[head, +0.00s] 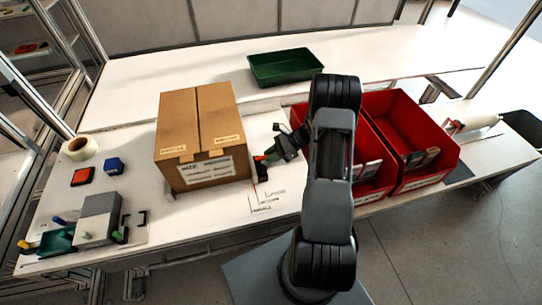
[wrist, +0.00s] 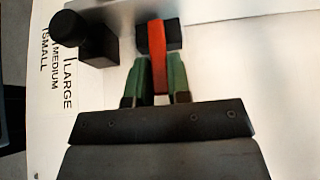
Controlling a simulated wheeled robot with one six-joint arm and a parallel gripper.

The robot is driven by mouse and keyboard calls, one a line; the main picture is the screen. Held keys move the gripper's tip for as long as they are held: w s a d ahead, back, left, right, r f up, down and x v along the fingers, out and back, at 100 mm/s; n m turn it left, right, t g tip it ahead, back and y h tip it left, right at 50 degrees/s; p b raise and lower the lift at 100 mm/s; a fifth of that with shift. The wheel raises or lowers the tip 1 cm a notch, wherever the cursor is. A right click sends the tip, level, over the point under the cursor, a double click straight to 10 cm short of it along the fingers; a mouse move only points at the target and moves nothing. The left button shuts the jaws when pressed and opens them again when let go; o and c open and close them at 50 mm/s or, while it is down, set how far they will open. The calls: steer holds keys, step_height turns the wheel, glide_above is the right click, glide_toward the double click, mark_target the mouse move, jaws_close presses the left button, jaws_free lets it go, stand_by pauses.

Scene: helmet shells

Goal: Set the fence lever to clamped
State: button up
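The fence lever is a red upright bar (wrist: 158,58) at a dark block in the wrist view. In the head view it is a small red piece (head: 260,158) by the lower right side of the cardboard box. In the head view my gripper (head: 263,160) reaches in from the right, low over the table. The lever's lower end is hidden by the fingers and the block.
The cardboard box (head: 200,130) stands just left of my gripper. Red bins (head: 415,140) stand to the right, behind my arm. A black knob (wrist: 97,40) and printed LARGE, MEDIUM, SMALL marks (wrist: 65,75) lie left of the lever. A green tray (head: 285,68) is behind.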

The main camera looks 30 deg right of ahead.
steer(key=o, duration=0.4)
steer(key=b+v, duration=0.2)
steer(key=v, duration=1.2)
steer(key=shift+s, duration=0.1)
steer(key=shift+a, duration=0.1)
